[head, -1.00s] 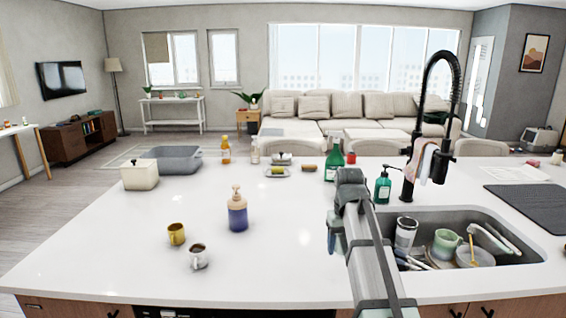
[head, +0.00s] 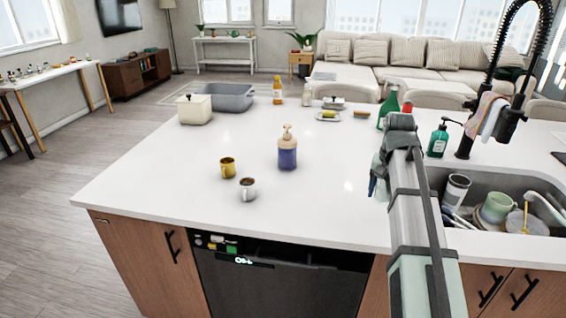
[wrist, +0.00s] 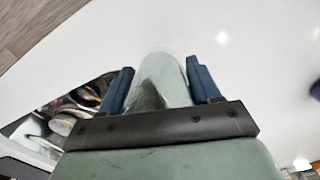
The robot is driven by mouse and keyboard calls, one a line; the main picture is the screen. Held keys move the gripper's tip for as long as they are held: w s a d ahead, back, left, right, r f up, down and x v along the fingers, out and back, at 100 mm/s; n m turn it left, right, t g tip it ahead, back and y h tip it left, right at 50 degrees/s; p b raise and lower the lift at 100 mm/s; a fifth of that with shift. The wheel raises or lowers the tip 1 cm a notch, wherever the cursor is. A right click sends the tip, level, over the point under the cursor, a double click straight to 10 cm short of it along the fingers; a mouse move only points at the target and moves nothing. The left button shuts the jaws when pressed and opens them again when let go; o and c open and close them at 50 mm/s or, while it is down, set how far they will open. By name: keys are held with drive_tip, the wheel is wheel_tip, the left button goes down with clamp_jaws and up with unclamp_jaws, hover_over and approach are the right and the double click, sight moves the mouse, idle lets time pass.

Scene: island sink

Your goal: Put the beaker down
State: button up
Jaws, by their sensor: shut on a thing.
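My gripper (wrist: 162,90) shows two dark blue fingers in the wrist view, shut on a clear, see-through beaker (wrist: 163,68). The beaker sits between the fingers, with the white counter showing beyond it. Whether it touches the counter I cannot tell. In the head view my gripper (head: 376,182) is above the white island counter (head: 330,205), just left of the sink. My own arm largely hides the gripper and the beaker there.
The sink (head: 438,180) holds several dishes. Bottles and a grey tub (head: 228,98) stand farther back. Counter between pump bottle and arm is clear.

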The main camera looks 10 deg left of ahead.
drive_tip(key=a+n, duration=0.2)
drive_tip(key=a, duration=0.8)
drive_tip(key=n, duration=0.1)
approach(281, 191)
drive_tip(key=shift+f, duration=3.2)
drive_tip(key=shift+f, duration=0.1)
drive_tip(key=o, duration=1.1)
